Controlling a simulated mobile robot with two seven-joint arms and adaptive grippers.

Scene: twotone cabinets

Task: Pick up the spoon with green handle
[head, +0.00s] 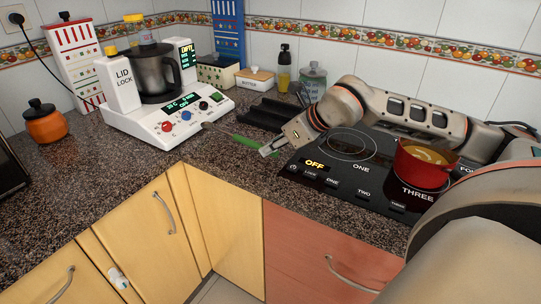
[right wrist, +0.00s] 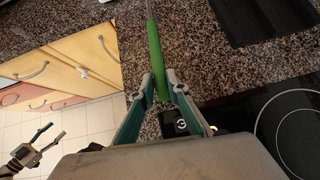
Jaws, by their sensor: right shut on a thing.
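The spoon with green handle (head: 246,141) is at the counter's front corner, near the blender base, in the head view. Its green handle (right wrist: 154,45) runs up from between my fingers in the right wrist view. My right gripper (head: 268,150) is shut on the handle near its end; the fingers also show in the right wrist view (right wrist: 161,84). I cannot tell whether the spoon touches the counter. My left gripper (right wrist: 48,139) shows small in the right wrist view, open and empty, over the floor. It is out of the head view.
A white blender (head: 165,115) stands left of the spoon. A black tray (head: 268,112) lies behind it. The cooktop (head: 345,178) with a red pot (head: 421,170) is to the right. The front left counter (head: 90,170) is clear.

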